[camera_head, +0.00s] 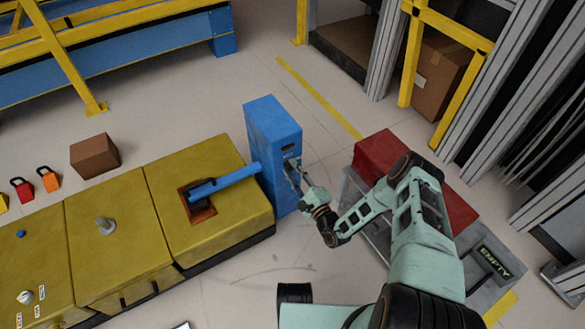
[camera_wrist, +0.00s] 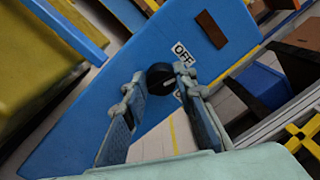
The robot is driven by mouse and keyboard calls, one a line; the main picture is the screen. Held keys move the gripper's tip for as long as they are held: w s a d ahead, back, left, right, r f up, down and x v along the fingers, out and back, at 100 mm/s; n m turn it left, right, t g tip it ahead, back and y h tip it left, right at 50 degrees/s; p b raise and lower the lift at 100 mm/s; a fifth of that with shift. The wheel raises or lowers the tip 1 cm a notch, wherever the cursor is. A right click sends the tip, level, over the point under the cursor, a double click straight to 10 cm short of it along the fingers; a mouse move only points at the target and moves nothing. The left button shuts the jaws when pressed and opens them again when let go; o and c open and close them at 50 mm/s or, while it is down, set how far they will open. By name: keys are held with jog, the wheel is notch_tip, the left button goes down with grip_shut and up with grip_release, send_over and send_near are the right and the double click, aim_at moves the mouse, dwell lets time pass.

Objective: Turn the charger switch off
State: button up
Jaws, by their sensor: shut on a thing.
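The blue charger box (camera_head: 272,120) stands upright right of the yellow consoles; its blue face (camera_wrist: 110,100) fills much of the wrist view. A round black switch knob (camera_wrist: 161,78) sits on that face, between the fingertips of my gripper (camera_head: 293,172). My gripper is shut on the knob, one finger on each side. A white OFF label (camera_wrist: 183,54) shows just above and right of the knob. Another white label is mostly hidden behind the right finger. The knob's pointing direction is hard to tell.
A brown carton (camera_head: 95,156) lies behind the consoles.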

aim_at(287, 144)
jog(key=shift+n+p, duration=0.35)
jog(key=shift+n, duration=0.95)
jog(key=shift+w, duration=0.1)
jog(key=o, duration=1.1)
notch_tip(287, 144, up, 9)
jog(key=shift+w+d+f, duration=0.1)
jog(key=shift+d, duration=0.05)
jog(key=shift+r, duration=0.65)
jog(key=shift+f, duration=0.1)
